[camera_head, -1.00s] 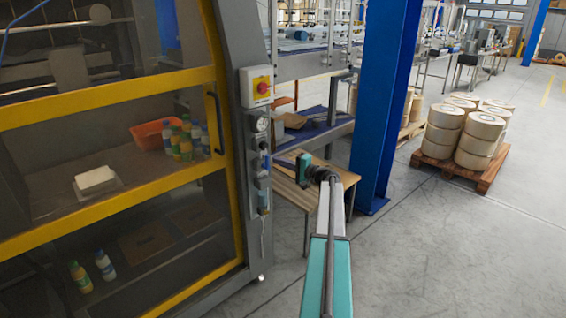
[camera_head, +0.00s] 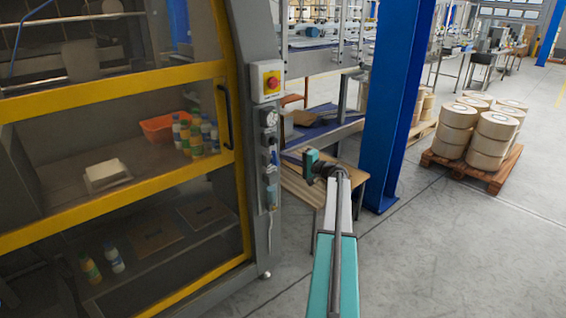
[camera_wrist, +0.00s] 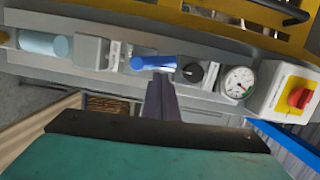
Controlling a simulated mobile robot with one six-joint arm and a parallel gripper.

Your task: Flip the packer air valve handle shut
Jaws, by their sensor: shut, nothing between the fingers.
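The air valve has a blue handle (camera_wrist: 152,62), which lies lengthwise along the row of air fittings in the wrist view. In the head view the handle (camera_head: 273,157) is small, on the grey post of the packer. My gripper (camera_wrist: 160,82) is shut and empty, its dark fingers pointing at the fittings just beside the handle. In the head view my gripper (camera_head: 284,156) is just right of the post. I cannot tell whether the fingertips touch the handle.
A round gauge (camera_wrist: 237,82), a black knob (camera_wrist: 193,72) and a red-and-yellow switch (camera_wrist: 298,97) sit along the same row. A wooden table (camera_head: 345,181) stands behind my arm, and a blue column (camera_head: 390,120) rises to its right.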

